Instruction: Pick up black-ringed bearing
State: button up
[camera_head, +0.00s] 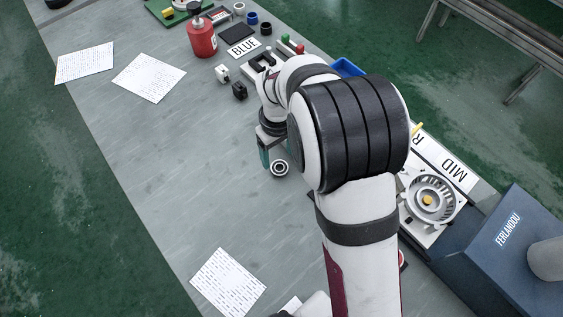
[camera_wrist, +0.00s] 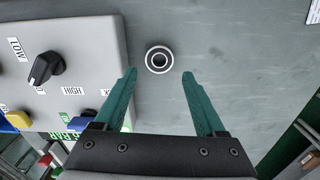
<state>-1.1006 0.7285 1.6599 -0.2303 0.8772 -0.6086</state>
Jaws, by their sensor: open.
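The black-ringed bearing (camera_head: 279,168) lies flat on the grey bench, just right of my teal gripper finger in the head view. In the wrist view the bearing (camera_wrist: 159,48) shows a pale outer rim, a dark ring and a pale inner ring. My gripper (camera_wrist: 159,74) is open and empty, its two teal fingers pointing toward the bearing. The bearing appears roughly centred between them, slightly beyond the tips, with no visible contact. In the head view my arm hides much of the gripper.
A grey control box (camera_wrist: 72,70) with a black knob (camera_wrist: 45,67) stands left of the fingers in the wrist view. The bench left of the bearing is clear.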

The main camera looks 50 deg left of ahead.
aim_at(279, 167)
notch_tip(279, 167, down, 5)
jog(key=shift+d+f, duration=0.15)
grip_shut()
